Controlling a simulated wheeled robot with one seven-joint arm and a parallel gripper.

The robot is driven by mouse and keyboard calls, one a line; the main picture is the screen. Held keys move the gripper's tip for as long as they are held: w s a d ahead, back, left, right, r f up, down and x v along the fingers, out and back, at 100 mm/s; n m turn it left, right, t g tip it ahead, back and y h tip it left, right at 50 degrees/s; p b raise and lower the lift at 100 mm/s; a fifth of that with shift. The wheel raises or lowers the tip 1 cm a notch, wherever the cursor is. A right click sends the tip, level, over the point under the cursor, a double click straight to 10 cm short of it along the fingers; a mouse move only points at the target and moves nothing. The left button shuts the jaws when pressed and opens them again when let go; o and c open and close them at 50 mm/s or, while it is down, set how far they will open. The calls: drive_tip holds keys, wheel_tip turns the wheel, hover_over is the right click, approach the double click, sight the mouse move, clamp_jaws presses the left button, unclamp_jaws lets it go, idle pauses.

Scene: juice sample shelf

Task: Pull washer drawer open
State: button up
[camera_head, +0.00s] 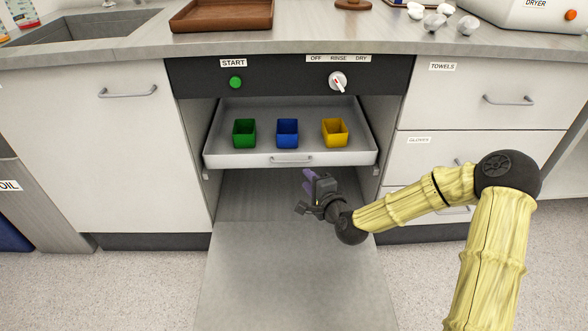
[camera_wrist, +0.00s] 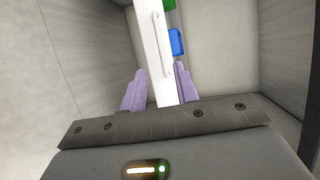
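The washer drawer (camera_head: 291,159) is a white tray under the black control panel, inside the cabinet opening, with a grey bar handle (camera_head: 291,160) on its front. The drawer front also shows in the wrist view (camera_wrist: 143,40), with the handle (camera_wrist: 163,45) running along it. My gripper (camera_head: 309,180) is below and slightly right of the handle, in front of the opening. In the wrist view its two purple fingers (camera_wrist: 158,90) are spread apart, with the drawer front seen between them. They hold nothing, and I see no contact with the handle.
Green (camera_head: 244,133), blue (camera_head: 287,133) and yellow (camera_head: 334,132) cups stand in the drawer. The washer door (camera_head: 295,275) lies folded down below. The control panel (camera_head: 285,77) has a green button and a white dial. Drawers stand at right, a cabinet door (camera_head: 100,140) at left.

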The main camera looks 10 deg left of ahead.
drive_tip(key=b+x, duration=0.3)
drive_tip(key=x, duration=0.7)
drive_tip(key=shift+a, duration=0.1)
clamp_jaws()
